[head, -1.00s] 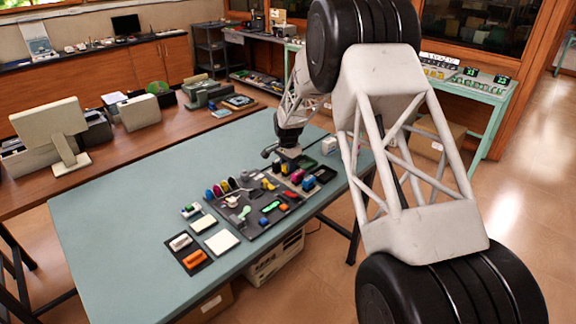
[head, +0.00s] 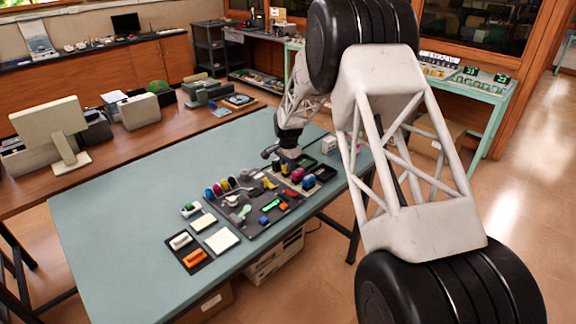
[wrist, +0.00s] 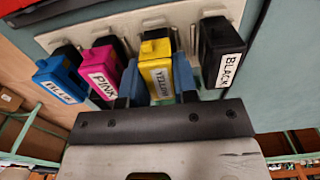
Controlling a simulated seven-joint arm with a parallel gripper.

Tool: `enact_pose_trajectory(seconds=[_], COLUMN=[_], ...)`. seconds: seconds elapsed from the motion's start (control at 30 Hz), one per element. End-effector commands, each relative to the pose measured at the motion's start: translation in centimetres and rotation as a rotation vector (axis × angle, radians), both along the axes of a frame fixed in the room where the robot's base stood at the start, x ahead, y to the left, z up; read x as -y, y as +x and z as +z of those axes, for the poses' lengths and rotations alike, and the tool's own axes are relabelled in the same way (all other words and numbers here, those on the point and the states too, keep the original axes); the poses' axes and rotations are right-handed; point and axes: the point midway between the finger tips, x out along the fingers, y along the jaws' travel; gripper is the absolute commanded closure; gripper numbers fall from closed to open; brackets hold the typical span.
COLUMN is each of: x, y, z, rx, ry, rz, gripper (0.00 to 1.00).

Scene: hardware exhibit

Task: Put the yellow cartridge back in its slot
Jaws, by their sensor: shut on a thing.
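The yellow cartridge (wrist: 156,51) stands in the row between the pink cartridge (wrist: 101,67) and the black cartridge (wrist: 221,50) in the wrist view. My gripper (wrist: 159,84) is shut on it, with one blue finger on each side. Its label faces my gripper. The pale slot holder (wrist: 64,50) lies behind the row, and I cannot tell how deep the yellow cartridge sits in it. In the head view my gripper (head: 286,156) is over the right part of the table, and the yellow cartridge (head: 284,169) is just below it.
The blue cartridge (wrist: 59,75) stands at the left end of the row, so neighbours are close on both sides. A dark mat (head: 238,216) with several small parts lies left of the row. The table's left part (head: 110,210) is clear.

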Motion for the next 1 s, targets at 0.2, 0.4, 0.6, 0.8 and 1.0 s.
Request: enact_pose_trajectory(seconds=[0.2,0.4,0.6,0.8,1.0], x=[0.0,0.0,0.0,0.0,0.0], y=[0.0,0.0,0.0,0.0,0.0], z=[-0.18,-0.35,-0.51,-0.54,-0.54], rx=[0.0,0.0,0.0,0.0,0.0], ry=[0.0,0.0,0.0,0.0,0.0], rz=[0.0,0.0,0.0,0.0,0.0], gripper=[0.9,0.9,0.9,0.64,0.43])
